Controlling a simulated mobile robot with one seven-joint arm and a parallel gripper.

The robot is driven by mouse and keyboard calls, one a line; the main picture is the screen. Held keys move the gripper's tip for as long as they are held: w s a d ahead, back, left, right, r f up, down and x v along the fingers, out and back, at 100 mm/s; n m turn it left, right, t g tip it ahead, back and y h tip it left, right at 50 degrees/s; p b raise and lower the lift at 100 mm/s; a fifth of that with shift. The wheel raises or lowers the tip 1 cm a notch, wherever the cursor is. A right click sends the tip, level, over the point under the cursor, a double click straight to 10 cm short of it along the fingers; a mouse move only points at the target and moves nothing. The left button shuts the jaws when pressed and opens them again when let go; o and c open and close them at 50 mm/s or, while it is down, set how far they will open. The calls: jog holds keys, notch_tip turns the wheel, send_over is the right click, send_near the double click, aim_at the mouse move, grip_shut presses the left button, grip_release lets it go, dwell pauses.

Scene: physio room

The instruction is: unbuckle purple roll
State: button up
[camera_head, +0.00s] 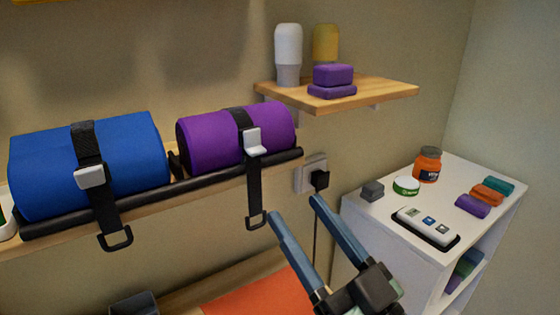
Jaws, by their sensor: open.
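The purple roll (202,137) lies on a wall rack at the upper middle of the head view. A black strap (254,185) runs over it, with a white buckle (252,141) on its front. The strap's tail hangs below the rack and ends in a black ring (257,219). My gripper (292,206) is below and right of the roll, its two blue-grey fingers spread apart and pointing up and left. Nothing is between the fingers. The gripper is apart from the strap, the left fingertip close to the ring in the picture.
A blue roll (120,158) with its own strap and buckle lies left on the same rack (160,188). A wooden shelf (390,91) above holds bottles and purple blocks. A white cabinet (376,230) with jars and small items stands right. A socket with plug (311,174) is near my gripper.

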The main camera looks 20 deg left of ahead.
aim_at(255, 142)
jog(key=p+x, duration=0.3)
jog(key=x, duration=0.7)
jog(key=shift+a, duration=0.1)
grip_shut()
